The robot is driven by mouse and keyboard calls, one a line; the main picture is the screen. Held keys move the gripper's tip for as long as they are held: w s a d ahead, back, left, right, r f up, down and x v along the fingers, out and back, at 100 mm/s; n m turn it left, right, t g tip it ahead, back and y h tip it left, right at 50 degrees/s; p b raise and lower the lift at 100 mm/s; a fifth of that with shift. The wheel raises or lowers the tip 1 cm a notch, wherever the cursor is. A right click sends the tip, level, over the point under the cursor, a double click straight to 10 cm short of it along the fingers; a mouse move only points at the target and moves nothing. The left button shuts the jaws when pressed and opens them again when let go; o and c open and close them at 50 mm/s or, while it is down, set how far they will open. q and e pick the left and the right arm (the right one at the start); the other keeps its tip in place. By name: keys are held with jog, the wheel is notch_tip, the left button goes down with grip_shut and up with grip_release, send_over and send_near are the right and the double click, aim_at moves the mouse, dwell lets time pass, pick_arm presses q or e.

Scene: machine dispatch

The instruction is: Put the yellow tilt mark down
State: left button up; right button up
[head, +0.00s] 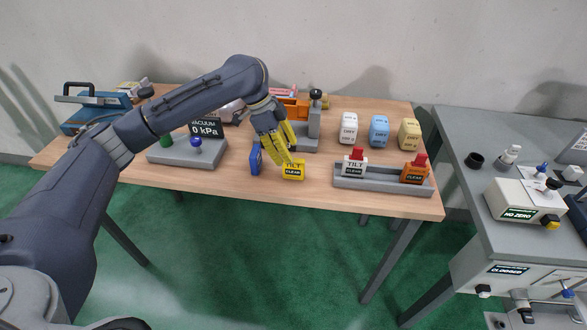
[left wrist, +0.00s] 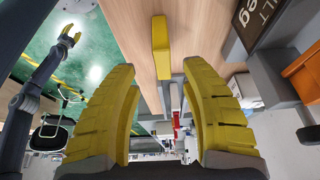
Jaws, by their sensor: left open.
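The yellow tilt mark (head: 293,172), a small block with a black CLEAR label, stands upright on the wooden table near its front edge. It also shows in the left wrist view (left wrist: 161,48), ahead of the gap between the fingers. My left gripper (head: 284,155) has its yellow fingers pointing down just above and behind the mark, overlapping its upper part in the head view. In the left wrist view its fingers (left wrist: 160,68) are spread, with nothing held between them. My right gripper (left wrist: 68,36) shows small in the left wrist view, off the table, its fingers apart and empty.
A blue block (head: 256,159) stands close to the left of the mark. A grey tray (head: 385,184) to the right holds a white TILT mark (head: 354,162) and an orange mark (head: 415,170). White, blue and yellow DRY blocks (head: 379,131) stand behind it.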

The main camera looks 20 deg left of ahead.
aim_at(294, 169)
pick_arm(q)
jog(key=shift+w+x, duration=0.2)
jog(key=shift+x, duration=2.4)
grip_shut()
